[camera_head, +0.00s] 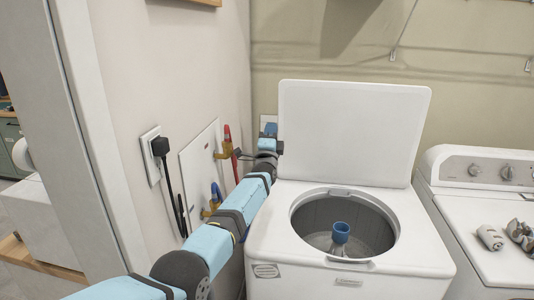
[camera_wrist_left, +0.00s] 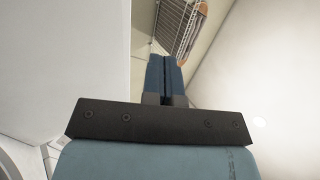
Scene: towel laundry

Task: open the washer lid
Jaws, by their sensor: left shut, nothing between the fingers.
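The white top-load washer (camera_head: 350,267) stands in the middle of the head view. Its lid (camera_head: 352,130) is raised and stands upright, leaning back behind the round opening. The grey drum (camera_head: 372,230) with a blue-topped agitator (camera_head: 340,232) shows inside, with no towel visible in it. My left gripper (camera_head: 270,129) is beside the lid's left edge, by the wall; I cannot tell if it touches the lid. In the left wrist view its two blue fingers (camera_wrist_left: 164,75) are together with nothing between them. My right gripper is in neither view.
The left wall beside my arm carries an outlet with a black plug (camera_head: 160,146) and a panel with red and blue valves (camera_head: 227,142). A second white machine (camera_head: 480,215) stands close on the right, with grey objects (camera_head: 519,234) on top.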

